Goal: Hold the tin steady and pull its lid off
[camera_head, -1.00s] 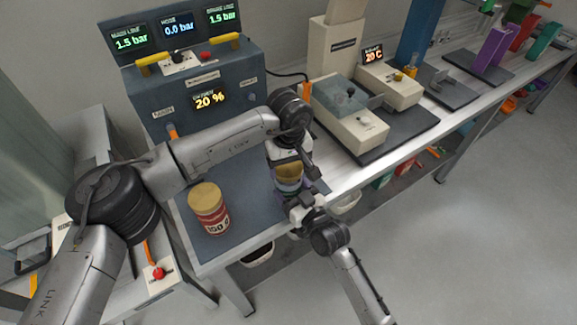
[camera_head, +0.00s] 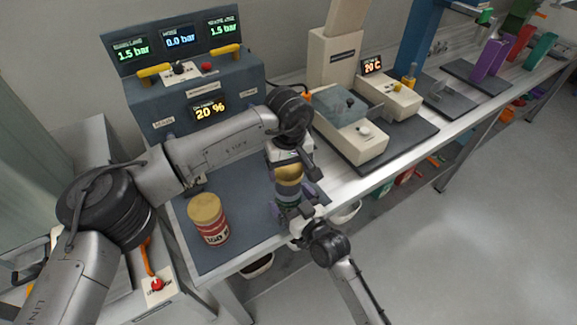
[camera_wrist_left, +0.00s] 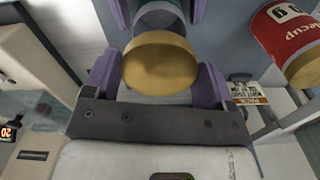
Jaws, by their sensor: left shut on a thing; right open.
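The tin has a gold lid (camera_head: 288,173) and a greenish body (camera_head: 288,197), and stands between my two grippers at the mat's right front. My left gripper (camera_wrist_left: 158,76) comes from above, its purple fingers shut on the gold lid (camera_wrist_left: 160,63). In the left wrist view the pale body (camera_wrist_left: 160,17) shows beyond the lid. I cannot tell whether lid and body still touch. My right gripper (camera_head: 297,212) is open low at the body, its purple fingers on either side of it at the top of the left wrist view. The body's base is hidden.
A red-and-white tin (camera_head: 210,226) with a gold lid stands left on the dark mat (camera_head: 250,225). A gauge console (camera_head: 200,95) stands behind, and a bench device (camera_head: 352,125) to the right. The bench's front edge is close to my right gripper.

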